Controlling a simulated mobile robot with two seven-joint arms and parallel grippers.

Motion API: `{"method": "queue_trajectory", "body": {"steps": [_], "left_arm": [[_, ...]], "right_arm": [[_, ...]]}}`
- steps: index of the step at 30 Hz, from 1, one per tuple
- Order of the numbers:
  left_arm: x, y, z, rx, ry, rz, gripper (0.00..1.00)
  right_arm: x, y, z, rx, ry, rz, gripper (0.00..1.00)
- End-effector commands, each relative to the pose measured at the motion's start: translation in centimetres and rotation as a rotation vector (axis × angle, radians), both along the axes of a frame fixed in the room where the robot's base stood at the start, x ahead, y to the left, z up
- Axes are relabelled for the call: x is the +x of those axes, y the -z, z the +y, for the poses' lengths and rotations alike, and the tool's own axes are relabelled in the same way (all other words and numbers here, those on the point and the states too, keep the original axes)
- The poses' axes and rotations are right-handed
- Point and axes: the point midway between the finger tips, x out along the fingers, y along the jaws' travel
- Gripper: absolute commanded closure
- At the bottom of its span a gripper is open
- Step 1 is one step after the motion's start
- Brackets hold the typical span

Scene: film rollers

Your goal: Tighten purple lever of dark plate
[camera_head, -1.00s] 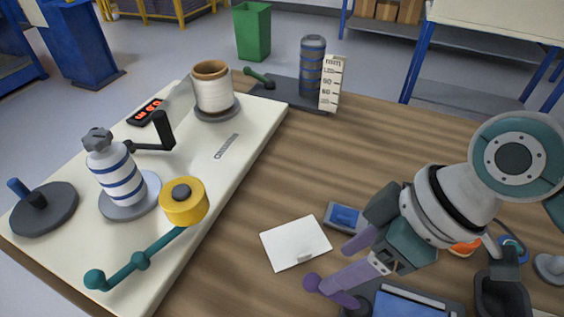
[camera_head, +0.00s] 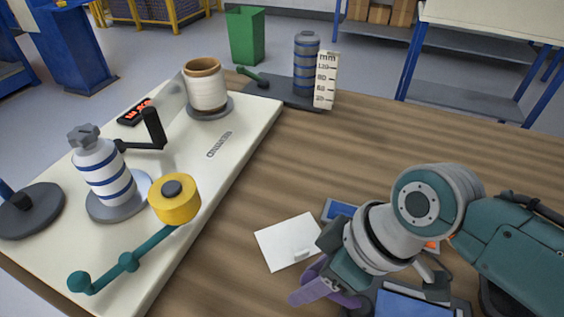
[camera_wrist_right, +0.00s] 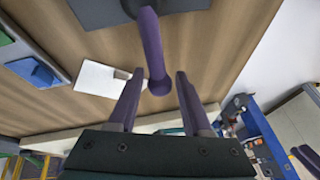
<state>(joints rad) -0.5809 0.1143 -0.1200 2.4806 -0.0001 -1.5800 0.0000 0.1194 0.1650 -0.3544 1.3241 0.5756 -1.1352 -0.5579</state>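The purple lever (camera_wrist_right: 152,48) shows in the wrist view as a curved arm with a ball at its end. It reaches out from the dark plate (camera_wrist_right: 102,12). My right gripper (camera_wrist_right: 160,76) is open, with one purple finger on each side of the lever's ball end. Gaps show between the ball and both fingers. In the head view the right gripper (camera_head: 318,286) is low over the plate's left end and hides much of the lever. The dark plate is mostly behind my arm and cut by the bottom edge there. My left gripper is not in view.
A white card (camera_head: 285,243) lies just left of the right gripper. A cream board (camera_head: 222,165) carries a white spool (camera_head: 206,88), a striped bottle (camera_head: 105,178) and a teal lever (camera_head: 130,262). Another dark plate (camera_head: 285,92) stands behind. The middle of the wooden table is clear.

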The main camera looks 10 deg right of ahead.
Motion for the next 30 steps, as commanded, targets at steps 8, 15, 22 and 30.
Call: {"method": "queue_trajectory", "body": {"steps": [8, 15, 22, 30], "left_arm": [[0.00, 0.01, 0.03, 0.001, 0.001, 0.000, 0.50], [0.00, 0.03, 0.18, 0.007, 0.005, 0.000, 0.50], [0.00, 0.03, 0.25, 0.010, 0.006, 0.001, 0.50], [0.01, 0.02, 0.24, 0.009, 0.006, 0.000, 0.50]], "right_arm": [[-0.02, 0.00, -0.02, 0.000, 0.000, 0.000, 0.83], [-0.02, 0.00, -0.02, 0.000, 0.000, 0.000, 1.00], [-0.02, -0.01, -0.01, 0.000, 0.000, 0.000, 1.00], [-0.02, -0.02, -0.01, 0.001, 0.000, 0.001, 1.00]]}}
